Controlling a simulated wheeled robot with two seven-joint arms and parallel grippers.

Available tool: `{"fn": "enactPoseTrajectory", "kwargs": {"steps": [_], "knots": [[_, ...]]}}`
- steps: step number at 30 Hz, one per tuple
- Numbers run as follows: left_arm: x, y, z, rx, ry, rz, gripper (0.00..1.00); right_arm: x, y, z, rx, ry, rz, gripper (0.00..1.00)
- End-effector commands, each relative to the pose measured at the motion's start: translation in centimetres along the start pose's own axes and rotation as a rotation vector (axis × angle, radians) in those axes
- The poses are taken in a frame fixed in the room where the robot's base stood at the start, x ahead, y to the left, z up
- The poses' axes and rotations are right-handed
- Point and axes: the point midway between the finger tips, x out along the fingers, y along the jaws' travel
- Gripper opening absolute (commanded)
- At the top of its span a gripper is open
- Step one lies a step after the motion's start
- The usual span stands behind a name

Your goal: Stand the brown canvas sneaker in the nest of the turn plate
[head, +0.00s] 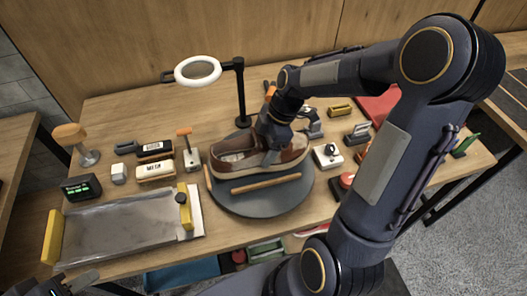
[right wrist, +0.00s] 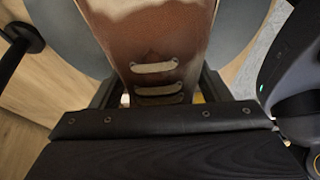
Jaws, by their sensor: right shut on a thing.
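The brown canvas sneaker (head: 233,163) has a pale sole and is level over the round grey turn plate (head: 255,208), toe to the right. It also shows in the right wrist view (right wrist: 155,40) with its pale laces. Wooden rails (head: 265,183) on the plate run along the shoe's near side and left end. I cannot tell whether the sole touches the plate. My right gripper (head: 273,152) is shut on the sneaker from above, its fingers on either side in the wrist view. My left gripper (head: 65,286) is partly visible at the bottom left corner, away from the shoe.
A ring lamp (head: 198,70) on a black post stands behind the plate. Brushes (head: 155,171) and a slider block (head: 189,155) sit to the left, with a metal tray (head: 120,228) in front. A white block with a knob (head: 328,156) stands close right of the plate.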

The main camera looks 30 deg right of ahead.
Motion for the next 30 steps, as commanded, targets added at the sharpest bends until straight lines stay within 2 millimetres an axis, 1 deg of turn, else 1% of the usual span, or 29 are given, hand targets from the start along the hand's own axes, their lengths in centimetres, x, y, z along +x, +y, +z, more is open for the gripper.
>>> {"fn": "enactPoseTrajectory", "kwargs": {"steps": [2, 6, 8, 16, 20, 21, 25, 26, 30], "knots": [[-0.2, 0.1, -0.1, 0.0, 0.0, 0.0, 0.36, 0.7, 0.5, 0.5, 0.003, 0.0, -0.003, 0.26], [-0.2, 0.1, -0.1, 0.0, 0.0, 0.0, 0.36, 2.6, 0.5, 1.2, 0.001, 0.001, -0.003, 0.26], [-0.2, 0.1, -0.1, 0.0, 0.0, 0.0, 0.36, 3.0, 0.5, 1.4, 0.001, 0.0, -0.002, 0.26], [-0.2, 0.1, -0.1, 0.0, 0.0, 0.0, 0.36, 3.2, 0.5, 1.4, 0.0, 0.0, 0.001, 0.26], [0.2, -0.1, 0.1, 0.0, 0.0, 0.0, 0.36, 3.6, 0.5, 1.6, 0.0, 0.0, 0.001, 0.26], [0.2, -0.1, 0.1, 0.0, 0.0, 0.0, 0.36, 3.5, 0.5, 1.6, 0.001, 0.0, 0.0, 0.72], [0.1, 0.0, 0.1, 0.0, 0.0, 0.0, 0.36, 3.5, 0.5, 1.5, 0.001, 0.0, 0.0, 0.9], [0.1, 0.0, 0.1, 0.0, 0.0, 0.0, 0.36, 3.5, 0.5, 1.5, 0.001, 0.0, 0.0, 0.92], [0.1, 0.0, 0.0, 0.0, 0.0, 0.0, 0.36, 3.5, 0.5, 1.5, 0.001, 0.0, 0.0, 0.92]]}}
